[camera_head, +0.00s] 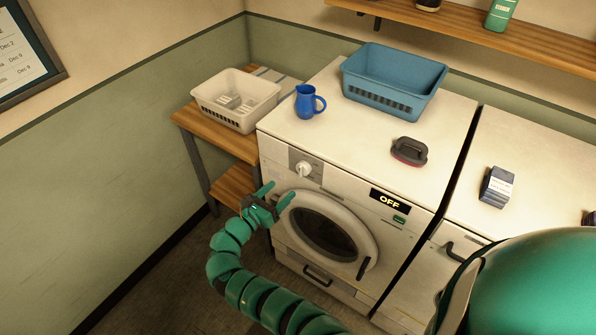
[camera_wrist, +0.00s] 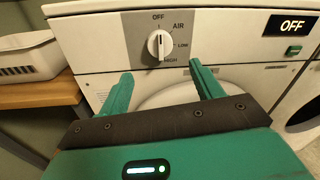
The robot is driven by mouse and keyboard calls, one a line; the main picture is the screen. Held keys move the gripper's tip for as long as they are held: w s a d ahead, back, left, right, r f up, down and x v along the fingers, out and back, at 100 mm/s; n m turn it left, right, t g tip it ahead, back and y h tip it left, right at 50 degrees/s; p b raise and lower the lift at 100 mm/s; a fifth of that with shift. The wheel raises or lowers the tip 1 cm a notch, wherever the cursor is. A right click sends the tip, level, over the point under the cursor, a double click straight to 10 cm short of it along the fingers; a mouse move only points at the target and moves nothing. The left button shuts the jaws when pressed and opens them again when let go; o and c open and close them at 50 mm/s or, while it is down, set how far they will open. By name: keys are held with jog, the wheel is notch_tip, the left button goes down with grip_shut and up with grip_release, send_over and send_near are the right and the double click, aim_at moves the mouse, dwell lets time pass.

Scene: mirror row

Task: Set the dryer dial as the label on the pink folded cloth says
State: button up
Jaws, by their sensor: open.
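The dryer dial (camera_head: 303,169) is a white knob on a grey plate at the upper left of the machine's front. In the wrist view the dial (camera_wrist: 160,44) has OFF at the top, then AIR, LOW and HIGH down its right side; its mark points up at OFF. The dryer's display (camera_head: 390,201) reads OFF. My gripper (camera_head: 279,191) is open and empty, just below and in front of the dial, not touching it. In the wrist view its fingers (camera_wrist: 159,72) spread below the knob. I see no pink folded cloth in either view.
A white basket (camera_head: 216,105) with pale contents stands on a wooden side table. A blue jug (camera_head: 307,102), a blue basket (camera_head: 390,93) and a dark iron-like object (camera_head: 409,151) stand on the dryer. A dark folded stack with an unreadable white label (camera_head: 498,184) lies on the right machine.

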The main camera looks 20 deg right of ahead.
aim_at(302, 170)
jog(key=p+x, duration=0.1)
jog(key=x, duration=0.8)
jog(key=shift+w+d, duration=0.2)
jog(key=shift+d, duration=0.1)
jog(key=shift+c, duration=0.5)
jog(key=c, duration=0.9)
